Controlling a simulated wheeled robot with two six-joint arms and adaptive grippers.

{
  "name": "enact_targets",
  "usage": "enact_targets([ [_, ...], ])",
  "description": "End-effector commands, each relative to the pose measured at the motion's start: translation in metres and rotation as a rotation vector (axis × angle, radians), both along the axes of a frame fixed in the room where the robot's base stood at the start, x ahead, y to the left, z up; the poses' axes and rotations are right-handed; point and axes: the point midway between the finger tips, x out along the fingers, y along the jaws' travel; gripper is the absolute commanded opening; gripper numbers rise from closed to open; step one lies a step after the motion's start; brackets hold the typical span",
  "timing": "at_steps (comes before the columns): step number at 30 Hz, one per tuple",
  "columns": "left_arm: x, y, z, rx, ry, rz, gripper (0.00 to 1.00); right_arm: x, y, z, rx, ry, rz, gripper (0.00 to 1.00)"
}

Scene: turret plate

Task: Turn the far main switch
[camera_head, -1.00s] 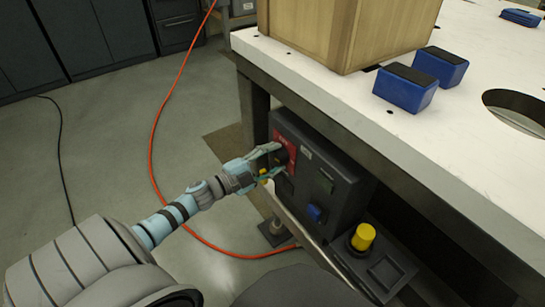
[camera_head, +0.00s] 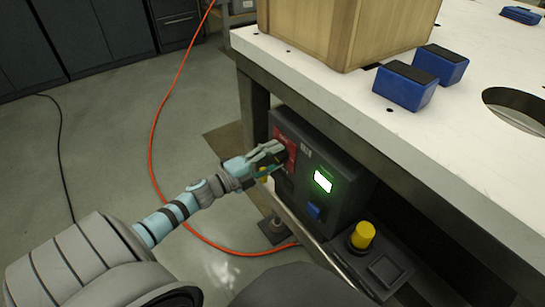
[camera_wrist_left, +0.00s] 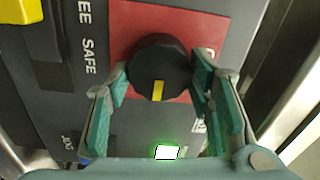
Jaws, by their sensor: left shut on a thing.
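The main switch is a round black knob (camera_wrist_left: 158,68) with a yellow pointer line, on a red plate (camera_wrist_left: 190,25) of a dark control box (camera_head: 335,195) under the table's edge. In the left wrist view the pointer aims toward the lit display, near the bottom of the picture. My left gripper (camera_head: 275,158) is at the red plate, its two teal fingers on either side of the knob and shut on it; it also shows in the left wrist view (camera_wrist_left: 155,90). In the head view the fingers hide most of the knob. My right gripper is not in view.
A small display (camera_head: 322,181) on the box glows green-white. A blue button (camera_head: 313,211) and a yellow knob (camera_head: 363,235) are nearby. The white tabletop (camera_head: 440,140) overhangs the box and holds a wooden crate (camera_head: 340,30) and blue blocks (camera_head: 404,92). An orange cable (camera_head: 152,130) crosses the floor.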

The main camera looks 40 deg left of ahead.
Motion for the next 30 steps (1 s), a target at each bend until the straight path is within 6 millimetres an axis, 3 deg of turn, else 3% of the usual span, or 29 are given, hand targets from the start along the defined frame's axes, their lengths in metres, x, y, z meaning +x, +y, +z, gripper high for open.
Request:
enact_targets([
  [3,0.000,0.000,-0.001,0.003,0.001,0.001,0.20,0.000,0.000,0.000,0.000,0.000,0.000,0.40],
  [4,0.000,0.000,-0.001,0.003,0.001,0.001,0.52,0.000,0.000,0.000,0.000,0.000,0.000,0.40],
  [7,0.000,0.000,0.000,0.002,0.000,0.000,0.68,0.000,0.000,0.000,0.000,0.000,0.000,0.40],
  [16,-0.001,0.000,0.000,0.001,0.001,0.000,0.68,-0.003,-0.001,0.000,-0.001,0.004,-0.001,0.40],
  [19,-0.009,0.003,-0.001,0.002,0.002,-0.001,0.68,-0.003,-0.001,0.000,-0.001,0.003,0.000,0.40],
  [30,-0.097,0.028,-0.003,0.004,0.009,-0.005,0.68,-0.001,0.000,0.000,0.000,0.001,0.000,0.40],
])
